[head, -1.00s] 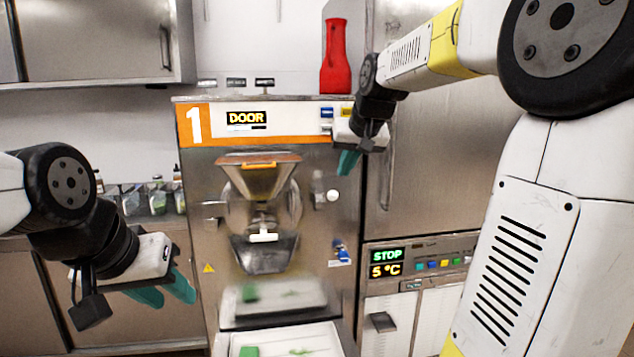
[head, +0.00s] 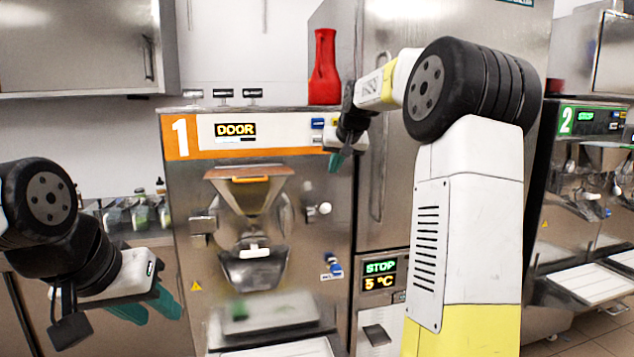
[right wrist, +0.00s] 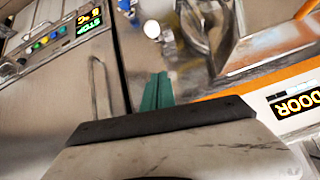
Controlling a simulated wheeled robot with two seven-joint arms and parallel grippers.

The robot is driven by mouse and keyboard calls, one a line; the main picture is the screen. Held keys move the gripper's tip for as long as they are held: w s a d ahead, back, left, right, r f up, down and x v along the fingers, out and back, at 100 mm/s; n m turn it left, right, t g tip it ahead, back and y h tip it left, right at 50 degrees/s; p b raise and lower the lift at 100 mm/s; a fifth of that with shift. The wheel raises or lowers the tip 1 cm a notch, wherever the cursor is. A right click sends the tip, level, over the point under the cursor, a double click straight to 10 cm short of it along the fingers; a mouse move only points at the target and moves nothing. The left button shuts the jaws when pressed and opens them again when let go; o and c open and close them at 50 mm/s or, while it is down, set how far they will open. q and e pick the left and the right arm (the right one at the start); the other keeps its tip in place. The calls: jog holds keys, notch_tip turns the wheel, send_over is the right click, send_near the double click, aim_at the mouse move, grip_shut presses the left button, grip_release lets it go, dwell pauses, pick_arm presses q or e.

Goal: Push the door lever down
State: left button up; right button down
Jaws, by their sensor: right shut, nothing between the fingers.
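The door lever (head: 318,209) ends in a white ball and sticks out of machine 1's front, right of the hopper-shaped door (head: 250,225). The white ball (right wrist: 152,29) also shows at the top of the right wrist view. My right gripper (head: 336,162) is above the lever, near the machine's upper right corner. Its teal fingers (right wrist: 157,92) are together, empty, and appear apart from the ball. My left gripper (head: 148,308) is at lower left, fingers spread and empty, left of the machine.
A DOOR display (head: 235,129) is lit on machine 1's orange and white panel. A steel cabinet (head: 392,190) with a vertical handle is close on the right. Machine 2 (head: 590,200) stands at far right.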

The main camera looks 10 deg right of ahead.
jog(key=x, duration=0.8)
jog(key=shift+w+f, duration=0.2)
jog(key=shift+f, duration=0.15)
jog(key=f, duration=0.1)
jog(key=s+f, duration=0.1)
jog(key=shift+s+a+f, duration=0.2)
jog(key=shift+a+f, duration=0.05)
jog(key=shift+f, duration=0.1)
jog(key=shift+s+f, duration=0.25)
jog(key=shift+f, duration=0.2)
jog(key=shift+f, duration=0.1)
